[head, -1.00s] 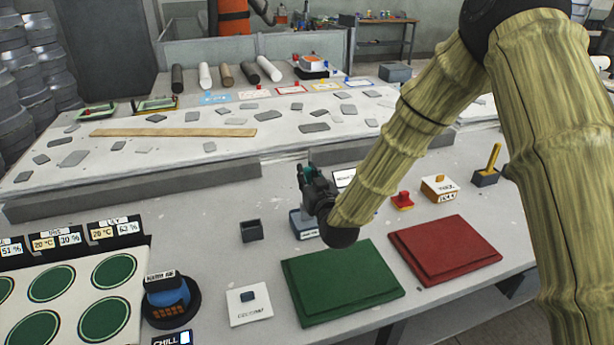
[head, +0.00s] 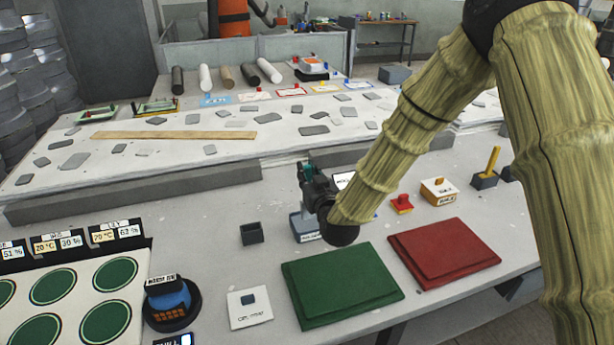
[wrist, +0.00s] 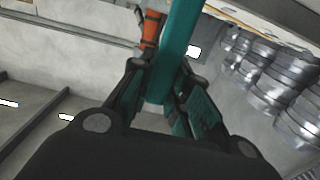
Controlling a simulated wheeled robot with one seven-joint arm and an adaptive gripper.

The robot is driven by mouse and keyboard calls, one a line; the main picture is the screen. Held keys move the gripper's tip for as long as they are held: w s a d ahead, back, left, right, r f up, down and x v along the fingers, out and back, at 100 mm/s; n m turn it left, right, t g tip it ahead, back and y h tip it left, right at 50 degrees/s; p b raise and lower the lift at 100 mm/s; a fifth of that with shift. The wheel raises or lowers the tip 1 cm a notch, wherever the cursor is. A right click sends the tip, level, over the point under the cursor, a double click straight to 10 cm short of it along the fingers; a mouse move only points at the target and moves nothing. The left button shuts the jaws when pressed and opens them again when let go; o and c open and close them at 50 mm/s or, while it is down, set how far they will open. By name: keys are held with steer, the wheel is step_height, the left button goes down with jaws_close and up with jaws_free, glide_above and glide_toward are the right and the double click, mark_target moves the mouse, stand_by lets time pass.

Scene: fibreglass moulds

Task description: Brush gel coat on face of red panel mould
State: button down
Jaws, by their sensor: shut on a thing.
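The red panel mould (head: 445,250) lies flat on the near bench at the right, its face plain red. The green panel mould (head: 340,283) lies to its left. My gripper (head: 308,177) is above the bench behind the green mould, near a small grey-blue labelled box (head: 303,230). In the wrist view, my gripper (wrist: 172,98) is shut on a long teal bar (wrist: 181,45), which looks like a handle. The gripper is well apart from the red mould.
A small red item (head: 402,203), a white box with a yellow knob (head: 438,192) and a dark holder with a yellow handle (head: 486,176) stand behind the red mould. An empty dark cup (head: 251,234) stands left of the gripper.

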steer(key=shift+r+p, duration=1.05)
steer(key=shift+r, duration=1.5)
